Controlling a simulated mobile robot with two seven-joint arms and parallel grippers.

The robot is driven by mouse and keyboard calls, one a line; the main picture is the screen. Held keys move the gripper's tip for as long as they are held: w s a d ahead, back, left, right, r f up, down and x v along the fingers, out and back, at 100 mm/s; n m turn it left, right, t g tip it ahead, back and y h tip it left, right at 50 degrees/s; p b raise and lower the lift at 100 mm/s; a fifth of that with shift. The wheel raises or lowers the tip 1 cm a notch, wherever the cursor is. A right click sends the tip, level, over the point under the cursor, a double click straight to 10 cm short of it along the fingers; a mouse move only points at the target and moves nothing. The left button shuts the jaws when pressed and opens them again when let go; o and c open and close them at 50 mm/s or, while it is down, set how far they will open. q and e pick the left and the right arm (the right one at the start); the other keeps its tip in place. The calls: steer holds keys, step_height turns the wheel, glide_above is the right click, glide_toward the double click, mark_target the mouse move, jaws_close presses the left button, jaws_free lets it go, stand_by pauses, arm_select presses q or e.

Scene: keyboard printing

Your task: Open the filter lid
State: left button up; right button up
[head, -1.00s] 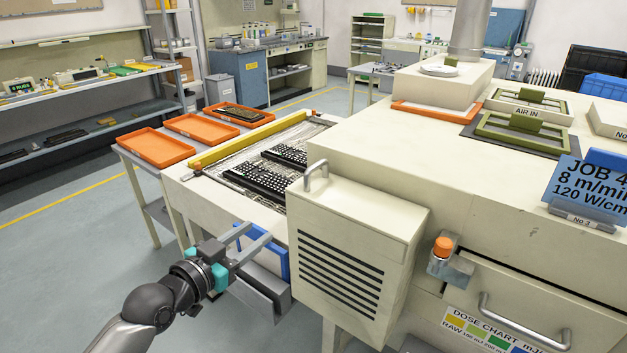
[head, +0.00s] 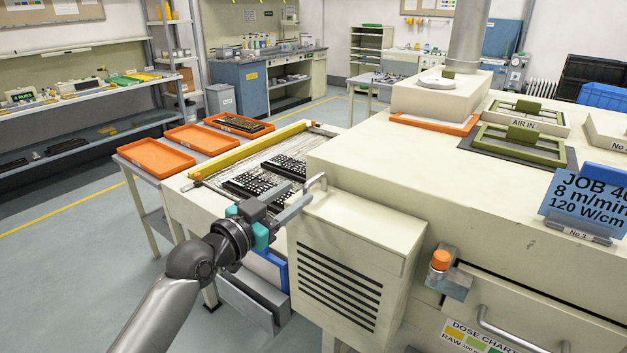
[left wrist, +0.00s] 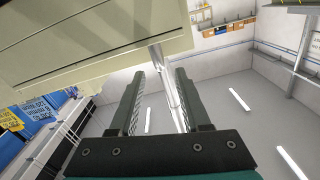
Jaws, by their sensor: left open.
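The cream filter housing (head: 345,255) with dark louvre slots hangs on the near side of the big machine. Its top, which I take for the lid, looks closed and carries a small grey loop handle (head: 317,182) at the left edge. My left gripper (head: 301,192) is open, its fingertips just left of the handle and at about its height. In the left wrist view the two fingers (left wrist: 160,75) stand apart, with a slim grey bar-like shape (left wrist: 160,65) showing between them; I cannot tell whether it is the handle. My right gripper is out of view.
The conveyor (head: 220,205) with dark keyboard panels lies behind my left gripper. An orange-topped knob (head: 441,260) and a drawer handle (head: 515,330) are right of the housing. An open grey bin-like flap (head: 245,300) lies below my arm. Open floor is at left.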

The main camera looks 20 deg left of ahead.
mark_target(305, 187)
arm_select(q)
steer(key=shift+x, duration=3.6)
steer(key=shift+f, duration=0.1)
jaws_close()
